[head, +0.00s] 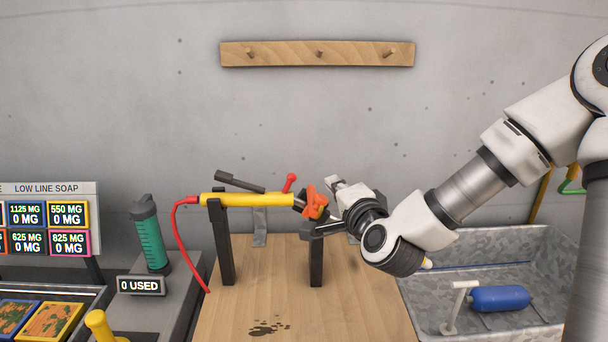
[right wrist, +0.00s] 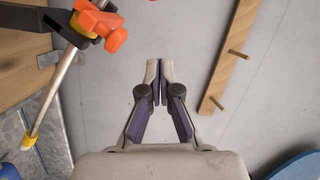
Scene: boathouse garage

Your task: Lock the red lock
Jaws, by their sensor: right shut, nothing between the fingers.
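A yellow tube tool (head: 245,200) lies across two black posts above the wooden bench (head: 270,255). An orange-red winged piece (head: 315,203) sits at its right end; it also shows in the right wrist view (right wrist: 98,24). A small red lever (head: 290,183) with a round tip stands up just left of it. I cannot tell which of these two is the red lock. My right gripper (head: 333,181) is beside the orange-red piece, apart from it; in the right wrist view its fingers (right wrist: 160,66) are shut and empty. My left gripper is out of view.
A metal basin (head: 500,250) with a blue cylinder (head: 500,298) stands at the right. A peg rail (head: 318,54) hangs on the wall. The bench front is clear apart from a dark stain.

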